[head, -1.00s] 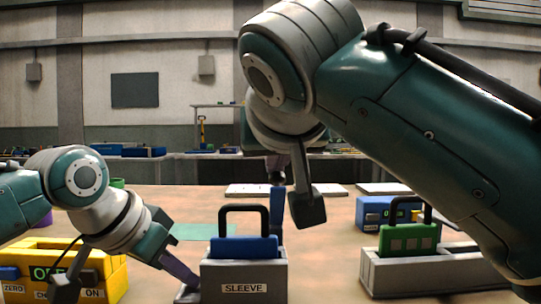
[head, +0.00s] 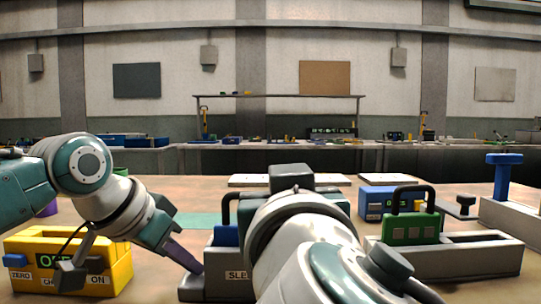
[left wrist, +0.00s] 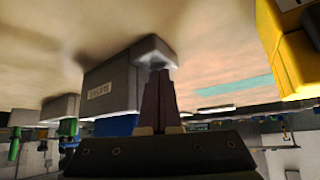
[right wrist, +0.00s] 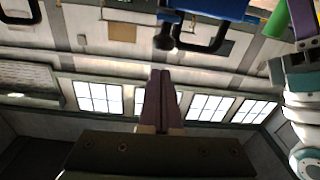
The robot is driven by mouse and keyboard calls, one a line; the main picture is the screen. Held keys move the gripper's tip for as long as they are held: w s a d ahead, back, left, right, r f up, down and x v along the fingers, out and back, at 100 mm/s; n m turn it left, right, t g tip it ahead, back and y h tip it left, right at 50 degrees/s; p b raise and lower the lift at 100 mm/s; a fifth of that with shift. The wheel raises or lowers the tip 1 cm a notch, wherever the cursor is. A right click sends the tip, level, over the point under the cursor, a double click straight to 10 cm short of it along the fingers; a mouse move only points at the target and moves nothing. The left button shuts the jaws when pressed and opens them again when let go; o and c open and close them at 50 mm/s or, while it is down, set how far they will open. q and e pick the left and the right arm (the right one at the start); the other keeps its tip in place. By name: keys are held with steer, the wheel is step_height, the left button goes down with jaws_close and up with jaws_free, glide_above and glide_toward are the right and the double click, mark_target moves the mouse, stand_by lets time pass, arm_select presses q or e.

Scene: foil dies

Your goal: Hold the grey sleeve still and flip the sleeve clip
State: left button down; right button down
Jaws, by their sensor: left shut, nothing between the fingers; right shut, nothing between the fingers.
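The grey sleeve (head: 222,271) stands on the table, with its right part hidden by my right arm in the head view. It holds a blue block with a black loop handle (head: 228,205). My left gripper (head: 198,268) is shut and empty, its tips at the small foot on the sleeve's left side. The left wrist view shows these fingers (left wrist: 158,78) against that foot. My right gripper is hidden in the head view; its fingers (right wrist: 160,78) are shut and empty in the right wrist view. A dark blue post with a black knob, seemingly the sleeve clip (right wrist: 163,38), appears beyond them.
A yellow box (head: 118,272) stands left of the sleeve. A grey holder (head: 460,262) with a green handled block (head: 410,229) stands to the right, a blue box (head: 385,200) behind it. A grey stand with a blue lever (head: 502,175) is at far right.

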steer(key=s, duration=0.6)
steer(key=shift+s+f, duration=0.15)
steer(key=shift+s, duration=0.2)
steer(key=c, duration=1.5)
jaws_free()
steer(key=shift+d, duration=0.1)
steer(key=shift+o, duration=0.7)
steer(key=shift+f, duration=0.1)
steer(key=shift+o, duration=0.7)
steer(key=shift+w+d+f+n+y, duration=0.2)
steer(key=shift+n+y, duration=0.1)
steer(key=shift+y, duration=0.2)
steer(key=o, duration=0.5)
steer(key=d+f+n+y, duration=0.1)
steer(key=y, duration=0.1)
steer(key=d+f+n+g+y, duration=0.1)
steer(key=n+y, duration=0.1)
steer(key=d+f+n+y, duration=0.1)
steer(key=d+y, duration=0.1)
steer(key=shift+w+y, duration=0.35)
steer(key=shift+y, duration=0.05)
steer(key=shift+o, duration=0.2)
steer(key=s+d+n+g+y, duration=0.2)
steer(key=d+n+g+y, duration=0.1)
steer(key=d+g+y, duration=0.2)
steer(key=x, duration=1.1)
steer(key=shift+w, duration=0.4)
